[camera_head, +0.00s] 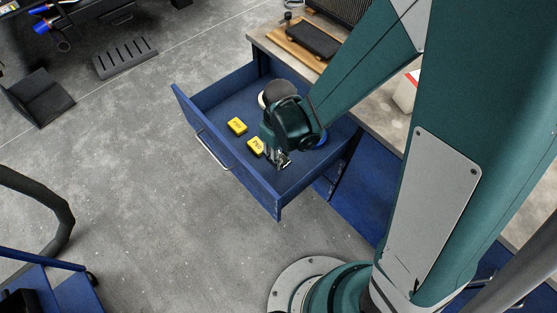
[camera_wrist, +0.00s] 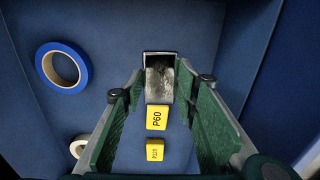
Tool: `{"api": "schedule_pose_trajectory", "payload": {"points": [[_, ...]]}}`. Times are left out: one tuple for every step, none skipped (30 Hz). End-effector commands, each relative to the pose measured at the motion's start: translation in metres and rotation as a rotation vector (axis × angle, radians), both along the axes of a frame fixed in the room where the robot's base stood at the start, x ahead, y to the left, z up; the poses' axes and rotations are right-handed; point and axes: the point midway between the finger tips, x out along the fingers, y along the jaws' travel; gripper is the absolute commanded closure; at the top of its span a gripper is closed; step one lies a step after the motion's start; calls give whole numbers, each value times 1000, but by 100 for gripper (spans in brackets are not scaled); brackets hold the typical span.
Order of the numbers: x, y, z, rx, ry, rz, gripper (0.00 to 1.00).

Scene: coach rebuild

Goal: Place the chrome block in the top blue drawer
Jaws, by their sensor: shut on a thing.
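The top blue drawer (camera_head: 183,103) is pulled open, and its floor also fills much of the wrist view (camera_wrist: 110,25). My gripper (camera_head: 283,160) reaches down inside the drawer's outline, towards its front right corner. In the wrist view my gripper's green fingers (camera_wrist: 160,85) are shut on the chrome block (camera_wrist: 159,82), a shiny grey rectangular piece between the tips. In the head view the block is mostly hidden by the gripper. I cannot tell whether it touches the drawer floor.
Two yellow blocks (camera_head: 237,126) (camera_head: 256,146) lie in the drawer left of my gripper; one reads P60 (camera_wrist: 157,117). A blue tape roll (camera_wrist: 64,67) and a pale roll (camera_wrist: 78,147) lie there too. A workbench (camera_head: 262,42) stands behind the drawer.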

Motion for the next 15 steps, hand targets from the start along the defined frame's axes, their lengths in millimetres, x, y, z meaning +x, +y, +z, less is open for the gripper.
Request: {"api": "schedule_pose_trajectory", "payload": {"points": [[0,0,-8,0,0,0,85],[0,0,-11,0,0,0,85],[1,0,-16,0,0,0,85],[0,0,-19,0,0,0,85],[0,0,-22,0,0,0,85],[0,0,-26,0,0,0,85],[0,0,-29,0,0,0,85],[0,0,-31,0,0,0,85],[0,0,-33,0,0,0,85],[0,0,-35,0,0,0,85],[0,0,-36,0,0,0,85],[0,0,-37,0,0,0,85],[0,0,-37,0,0,0,85],[0,0,-37,0,0,0,85],[0,0,-37,0,0,0,85]]}}
